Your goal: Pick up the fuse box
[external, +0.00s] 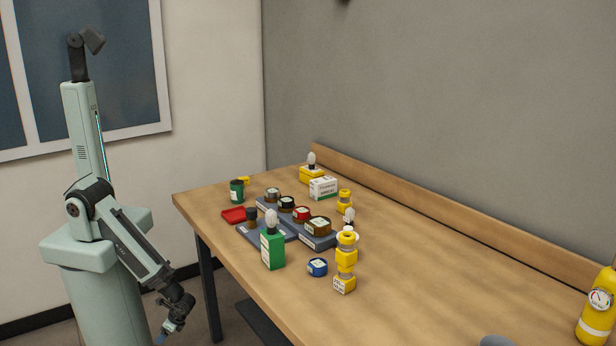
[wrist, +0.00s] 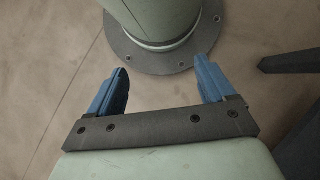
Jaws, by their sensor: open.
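A small white box with a green lower band (external: 323,188) sits toward the back of the wooden table; it looks most like the fuse box, but its print is too small to read. My gripper (external: 163,337) hangs low beside my base, left of the table and below its top, far from the box. In the wrist view, my gripper (wrist: 161,68) has its two blue fingers spread apart with nothing between them. That view shows the floor and my base, with no table objects.
Around the white box stand a yellow box with a bulb (external: 312,175) and yellow fittings (external: 345,200). A grey stepped stand (external: 318,243) holds several jars. A green box with a bulb (external: 272,249) and a blue tin (external: 317,267) are nearer. The table's right part is mostly clear.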

